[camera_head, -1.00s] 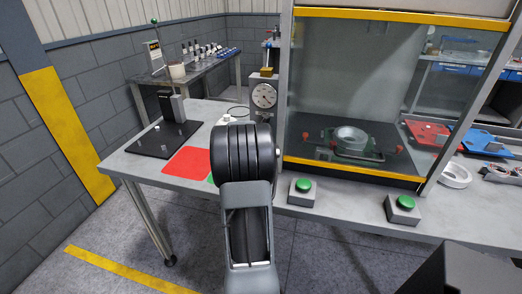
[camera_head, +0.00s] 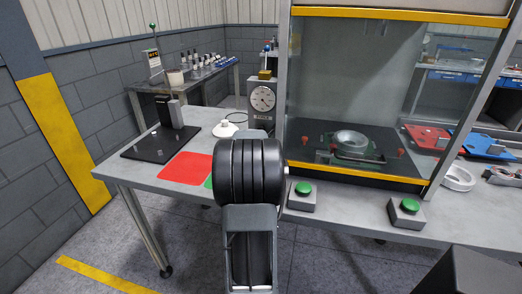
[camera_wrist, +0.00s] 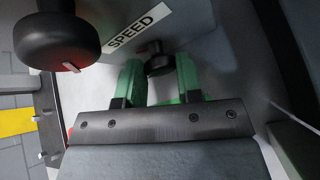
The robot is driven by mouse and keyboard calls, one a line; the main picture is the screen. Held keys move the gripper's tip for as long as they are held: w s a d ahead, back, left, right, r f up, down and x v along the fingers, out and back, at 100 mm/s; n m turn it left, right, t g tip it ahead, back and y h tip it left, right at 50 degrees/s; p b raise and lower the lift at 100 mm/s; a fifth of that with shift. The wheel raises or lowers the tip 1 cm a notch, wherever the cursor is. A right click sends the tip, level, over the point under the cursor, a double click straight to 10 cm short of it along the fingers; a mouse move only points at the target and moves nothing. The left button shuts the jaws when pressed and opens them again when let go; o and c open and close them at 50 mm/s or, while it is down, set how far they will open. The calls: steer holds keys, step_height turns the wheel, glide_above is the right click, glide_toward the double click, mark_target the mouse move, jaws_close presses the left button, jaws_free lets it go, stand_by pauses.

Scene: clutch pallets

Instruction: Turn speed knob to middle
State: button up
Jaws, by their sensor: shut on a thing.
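In the wrist view, a small black knob (camera_wrist: 159,65) with a red mark sits beside a white label reading SPEED (camera_wrist: 139,28). My gripper (camera_wrist: 158,60) has green fingers, one on each side of this small knob, and is shut on it. A larger black knob (camera_wrist: 57,40) with a pale and red mark is at the upper left, apart from the fingers. In the head view my own arm hides the gripper and both knobs.
A grey dial gauge (camera_head: 262,98) stands on the bench left of a clear-fronted cabinet with a yellow lower edge (camera_head: 355,172). Two green buttons (camera_head: 303,188) (camera_head: 410,206) are on the front edge. A red mat (camera_head: 185,168) and a black stand (camera_head: 160,143) are at the left.

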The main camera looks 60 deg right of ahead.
steer(key=shift+a+f, duration=0.15)
steer(key=shift+f, duration=0.1)
steer(key=o, duration=0.6)
steer(key=shift+w+r, duration=0.1)
steer(key=shift+o, duration=0.2)
